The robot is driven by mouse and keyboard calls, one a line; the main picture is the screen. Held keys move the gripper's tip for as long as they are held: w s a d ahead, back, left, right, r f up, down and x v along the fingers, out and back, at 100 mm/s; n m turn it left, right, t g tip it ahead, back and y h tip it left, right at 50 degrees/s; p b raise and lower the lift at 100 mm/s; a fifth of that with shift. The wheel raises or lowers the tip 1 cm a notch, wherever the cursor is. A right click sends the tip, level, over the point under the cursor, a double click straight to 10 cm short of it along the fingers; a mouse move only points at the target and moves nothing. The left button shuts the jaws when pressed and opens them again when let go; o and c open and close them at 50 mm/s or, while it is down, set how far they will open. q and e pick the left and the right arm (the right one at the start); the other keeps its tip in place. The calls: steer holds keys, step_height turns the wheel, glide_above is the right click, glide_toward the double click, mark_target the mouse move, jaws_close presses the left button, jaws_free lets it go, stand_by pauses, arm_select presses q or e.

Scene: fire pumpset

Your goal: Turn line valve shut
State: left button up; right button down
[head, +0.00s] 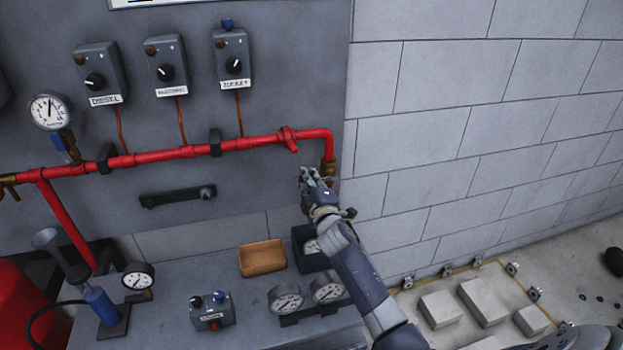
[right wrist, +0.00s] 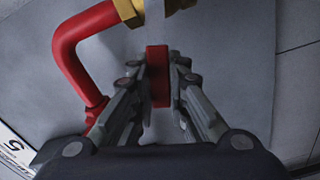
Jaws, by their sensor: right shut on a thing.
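The line valve has a brass body (head: 332,169) at the lower end of the red pipe's right-hand bend. In the right wrist view its brass body (right wrist: 131,10) is at the top, below the bend of the red pipe. A red handle (right wrist: 158,72) stands between the fingers there. My right gripper (head: 314,178) is at the valve, and its fingers hide the handle in the head view. In the right wrist view my right gripper (right wrist: 160,82) is shut on the red handle, with a finger on each side. My left gripper is not in view.
The red pipe (head: 245,143) runs along the grey panel under several control boxes. Below are a bench with an orange tray (head: 263,259), a dark box (head: 310,262) with a gauge, two gauges (head: 327,291) and a small switch box (head: 212,312). A block wall (head: 480,110) is at right.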

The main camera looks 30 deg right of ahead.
steer(key=shift+a+f+n+b, duration=0.15)
steer(key=shift+f+n+b, duration=0.8)
steer(key=shift+n, duration=0.75)
steer(key=shift+f, duration=0.2)
steer(key=c, duration=1.5)
jaws_free()
steer(key=shift+c, duration=0.2)
steer(key=v, duration=1.2)
